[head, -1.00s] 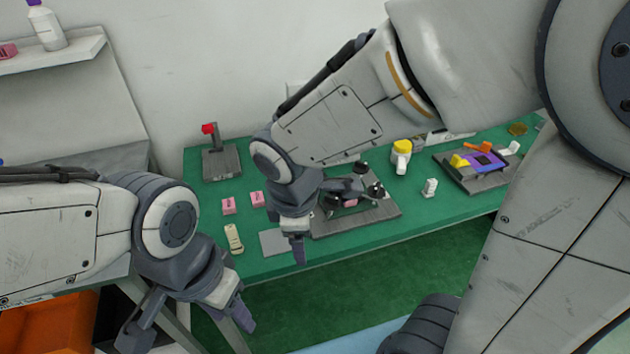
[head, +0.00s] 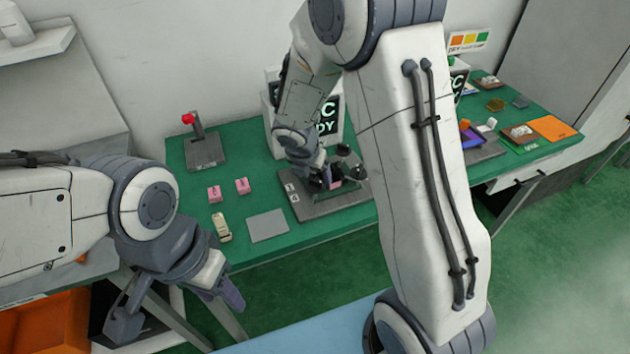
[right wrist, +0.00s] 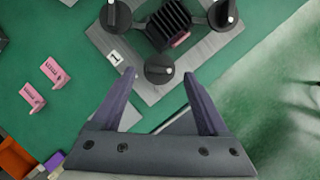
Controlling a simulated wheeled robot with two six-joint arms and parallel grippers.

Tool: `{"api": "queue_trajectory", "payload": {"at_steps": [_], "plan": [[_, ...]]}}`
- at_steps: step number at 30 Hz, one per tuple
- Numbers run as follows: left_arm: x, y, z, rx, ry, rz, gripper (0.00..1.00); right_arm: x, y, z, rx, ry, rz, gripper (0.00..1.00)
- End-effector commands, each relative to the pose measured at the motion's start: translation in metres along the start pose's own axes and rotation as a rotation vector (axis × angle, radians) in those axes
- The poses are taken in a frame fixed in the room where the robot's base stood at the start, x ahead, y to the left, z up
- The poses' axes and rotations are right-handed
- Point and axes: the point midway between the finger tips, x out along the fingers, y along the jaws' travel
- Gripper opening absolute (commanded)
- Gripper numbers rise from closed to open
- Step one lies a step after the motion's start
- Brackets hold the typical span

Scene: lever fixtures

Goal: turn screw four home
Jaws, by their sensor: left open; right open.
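The screw fixture, a grey plate (head: 310,209) with black knob-like screws around a dark ribbed block (right wrist: 168,27), lies on the green bench. In the right wrist view, screws show at upper left (right wrist: 117,15), upper right (right wrist: 223,15) and centre (right wrist: 160,70). My left gripper (head: 180,303) is open and empty, left of the bench front.
A red-topped lever (head: 189,120) stands at the back left. Pink blocks (head: 214,194), a cream piece (head: 222,228) and a flat grey plate (head: 267,225) lie left of the fixture. An orange sheet (head: 552,128) lies at the right end. My right arm hides the bench's middle.

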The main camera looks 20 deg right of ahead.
Motion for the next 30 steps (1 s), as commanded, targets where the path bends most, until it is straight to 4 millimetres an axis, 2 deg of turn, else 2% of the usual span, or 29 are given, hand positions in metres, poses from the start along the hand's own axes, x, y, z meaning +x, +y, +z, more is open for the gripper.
{"api": "queue_trajectory", "payload": {"at_steps": [1, 6, 16, 22, 30], "plan": [[0.005, 0.000, 0.000, 0.000, 0.000, 0.000, 0.50, 0.010, 0.000, -0.001, 0.000, 0.001, -0.002, 0.78], [0.008, -0.001, 0.001, 0.000, 0.000, 0.000, 0.50, 0.023, 0.000, 0.000, 0.001, 0.000, 0.000, 0.78], [0.008, -0.001, 0.000, 0.000, 0.000, 0.000, 0.50, 0.025, 0.000, 0.000, 0.001, -0.001, 0.001, 0.78], [0.008, -0.001, 0.000, 0.000, 0.000, 0.000, 0.50, 0.025, 0.000, 0.000, 0.001, -0.001, 0.001, 0.01], [0.007, -0.001, 0.000, 0.000, 0.000, 0.000, 0.50, 0.025, 0.001, 0.000, 0.018, 0.000, -0.007, 0.00]]}}
